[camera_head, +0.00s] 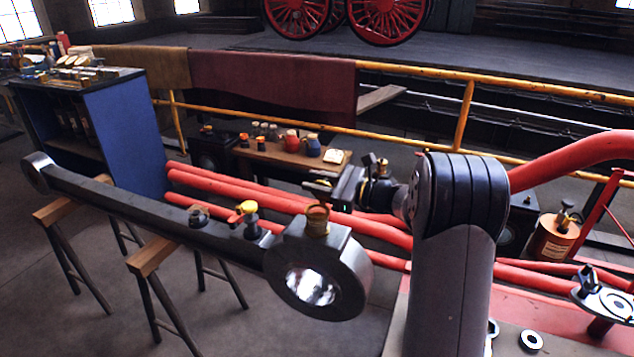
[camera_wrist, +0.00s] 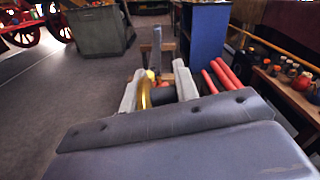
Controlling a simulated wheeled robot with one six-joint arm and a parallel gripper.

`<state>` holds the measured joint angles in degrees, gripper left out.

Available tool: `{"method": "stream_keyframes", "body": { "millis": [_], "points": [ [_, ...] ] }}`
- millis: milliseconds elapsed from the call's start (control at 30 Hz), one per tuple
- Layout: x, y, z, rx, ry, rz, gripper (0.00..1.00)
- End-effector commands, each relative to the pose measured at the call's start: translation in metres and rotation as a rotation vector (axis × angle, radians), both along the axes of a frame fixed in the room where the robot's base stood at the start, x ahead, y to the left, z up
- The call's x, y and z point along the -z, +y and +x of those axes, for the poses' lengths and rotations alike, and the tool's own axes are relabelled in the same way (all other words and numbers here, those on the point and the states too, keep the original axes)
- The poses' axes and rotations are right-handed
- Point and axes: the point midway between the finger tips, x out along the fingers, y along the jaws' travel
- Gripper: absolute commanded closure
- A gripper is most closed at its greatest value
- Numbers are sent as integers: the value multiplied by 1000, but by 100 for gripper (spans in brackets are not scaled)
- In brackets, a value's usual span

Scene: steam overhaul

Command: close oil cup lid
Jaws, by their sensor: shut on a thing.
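The brass oil cup (camera_head: 317,226) stands upright on the big end of a long dark connecting rod (camera_head: 150,210). Its top shows a reddish round face in the head view. My gripper (camera_head: 318,188) is just above the cup, reaching in from the right. In the wrist view, a curved brass edge, seemingly the lid (camera_wrist: 146,94), lies between the two pale fingers of my gripper (camera_wrist: 158,88), beside a dark round part. The fingers are shut on it. The lid's exact angle and its hinge cannot be made out.
A yellow-topped fitting (camera_head: 247,210) and a small dark cap (camera_head: 198,215) sit on the rod left of the cup. Wooden trestles (camera_head: 155,255) support the rod. Red pipes (camera_head: 280,200) run behind it. A bench with jars (camera_head: 290,150) stands further back.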

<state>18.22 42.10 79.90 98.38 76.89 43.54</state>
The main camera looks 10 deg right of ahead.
Motion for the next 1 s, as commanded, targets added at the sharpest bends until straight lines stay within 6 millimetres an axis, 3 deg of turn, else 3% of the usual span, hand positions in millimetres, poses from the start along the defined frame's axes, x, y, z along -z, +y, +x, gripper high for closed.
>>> {"method": "stream_keyframes", "body": {
  "millis": [1000],
  "points": [
    [2,4,-7,0,-134,-89,94]
  ]
}}
